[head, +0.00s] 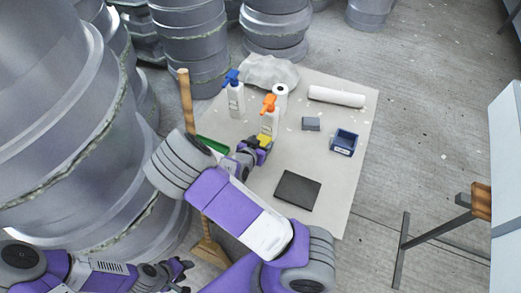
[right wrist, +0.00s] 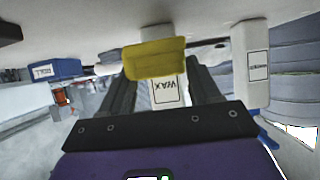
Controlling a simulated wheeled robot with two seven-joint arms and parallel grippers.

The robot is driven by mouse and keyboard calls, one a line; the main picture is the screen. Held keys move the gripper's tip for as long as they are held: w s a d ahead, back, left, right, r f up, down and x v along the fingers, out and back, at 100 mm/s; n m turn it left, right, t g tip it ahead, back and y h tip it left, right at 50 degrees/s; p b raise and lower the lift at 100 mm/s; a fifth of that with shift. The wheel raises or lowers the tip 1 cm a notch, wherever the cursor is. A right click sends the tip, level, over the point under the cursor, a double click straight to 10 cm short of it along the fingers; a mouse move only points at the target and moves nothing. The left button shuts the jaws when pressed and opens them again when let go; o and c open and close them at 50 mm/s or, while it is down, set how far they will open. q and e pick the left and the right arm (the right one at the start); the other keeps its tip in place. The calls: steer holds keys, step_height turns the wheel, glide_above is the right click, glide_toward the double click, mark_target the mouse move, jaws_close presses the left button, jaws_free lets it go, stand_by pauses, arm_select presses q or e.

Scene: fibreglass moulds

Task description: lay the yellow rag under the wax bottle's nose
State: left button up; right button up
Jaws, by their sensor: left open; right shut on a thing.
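The yellow rag (head: 265,142) is in my right gripper (head: 256,150), just in front of the wax bottle (head: 268,122), a white bottle with an orange spray head. In the right wrist view, which is upside down, the rag (right wrist: 155,58) lies across the fingertips and hides part of the bottle, whose WAX label (right wrist: 167,92) shows behind it. The bottle stands upright. I cannot tell whether the rag touches the table or the bottle. My left gripper (head: 181,270) is open and empty, low at the left, away from the table.
A blue-headed bottle (head: 235,98) and a white roll (head: 280,95) stand close by on the pale table (head: 335,190). A grey block (head: 311,124), a blue bin (head: 344,142), a long white roll (head: 337,96) and a dark flat pad (head: 297,190) lie right of my arm. Large moulds (head: 60,130) crowd the left.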

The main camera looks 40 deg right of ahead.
steer(key=shift+f+b, duration=0.85)
steer(key=shift+f, duration=0.9)
steer(key=shift+f, duration=0.1)
steer(key=o, duration=1.1)
steer(key=shift+c, duration=0.2)
steer(key=shift+a+r, duration=0.15)
steer(key=shift+r, duration=0.15)
steer(key=p+v, duration=0.4)
steer(key=v, duration=0.6)
steer(key=shift+s+a+r, duration=0.15)
steer(key=shift+a, duration=0.1)
steer(key=shift+s+a+r, duration=0.1)
steer(key=shift+s+a, duration=0.15)
steer(key=shift+a, duration=0.05)
steer(key=shift+r+p, duration=0.1)
steer(key=shift+p, duration=0.25)
